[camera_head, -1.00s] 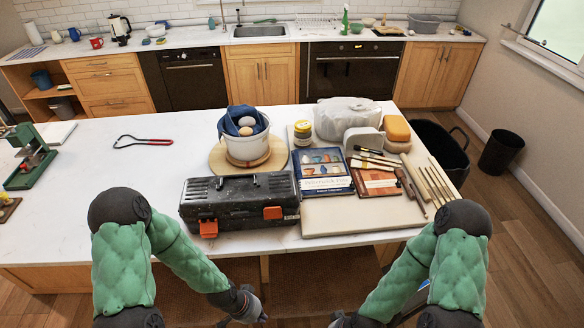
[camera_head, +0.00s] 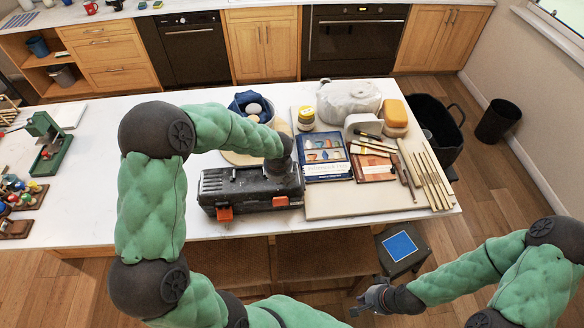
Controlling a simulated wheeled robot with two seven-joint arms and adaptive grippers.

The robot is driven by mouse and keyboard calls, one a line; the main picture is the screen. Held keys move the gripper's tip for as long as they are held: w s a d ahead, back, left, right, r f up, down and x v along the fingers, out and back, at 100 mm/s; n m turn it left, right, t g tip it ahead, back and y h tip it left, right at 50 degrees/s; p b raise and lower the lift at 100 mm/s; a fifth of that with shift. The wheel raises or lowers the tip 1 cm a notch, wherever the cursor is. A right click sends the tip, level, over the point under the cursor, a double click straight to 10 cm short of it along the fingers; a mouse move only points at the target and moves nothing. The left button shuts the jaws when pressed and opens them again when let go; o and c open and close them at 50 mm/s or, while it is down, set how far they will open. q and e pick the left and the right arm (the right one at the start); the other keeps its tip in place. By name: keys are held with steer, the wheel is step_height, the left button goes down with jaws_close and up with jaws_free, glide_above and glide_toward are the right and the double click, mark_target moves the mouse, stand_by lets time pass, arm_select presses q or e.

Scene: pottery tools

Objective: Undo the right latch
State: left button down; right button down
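The black toolbox (camera_head: 240,187) stands near the table's front edge. Its right latch (camera_head: 281,201) is orange and sits against the front face below the lid edge. The orange left latch (camera_head: 224,213) hangs lower and looks swung down. My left arm reaches over the toolbox from the left. Its dark end, with my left gripper (camera_head: 278,166), is over the right part of the lid; its fingers cannot be made out, nor whether they touch. My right gripper (camera_head: 368,298) is low in front of the table, away from the toolbox, and appears empty; its finger opening is unclear.
Right of the toolbox, a board (camera_head: 335,205) holds books (camera_head: 323,157), brushes and wooden tools. A pot with blue cloth (camera_head: 240,100) is behind it, partly hidden by my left arm. A stool with a blue top (camera_head: 400,246) stands near my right gripper.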

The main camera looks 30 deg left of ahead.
arm_select(q)
steer(key=shift+s+d+f+b+x, duration=0.15)
steer(key=shift+s+b+x, duration=0.15)
steer(key=shift+b+x, duration=1.1)
steer(key=shift+s+d+b+x, duration=0.15)
steer(key=shift+s+b+x, duration=0.1)
steer(key=shift+b+x, duration=1.1)
steer(key=shift+s+d+f+b+x, duration=0.1)
steer(key=shift+s+d+b+x, duration=0.15)
steer(key=shift+b+x, duration=1.15)
steer(key=shift+s+f+b, duration=0.2)
steer(key=shift+b, duration=0.2)
steer(key=shift+s+d, duration=0.15)
steer(key=shift+s, duration=0.05)
steer(key=shift+s+d+f, duration=0.15)
steer(key=shift+s+f, duration=0.1)
steer(key=shift+s, duration=0.05)
steer(key=p, duration=0.5)
glide_toward(280, 199)
steer(key=s+d, duration=0.2)
steer(key=shift+s+a+f, duration=0.1)
steer(key=shift+a+f, duration=0.05)
steer(key=shift+f, duration=0.05)
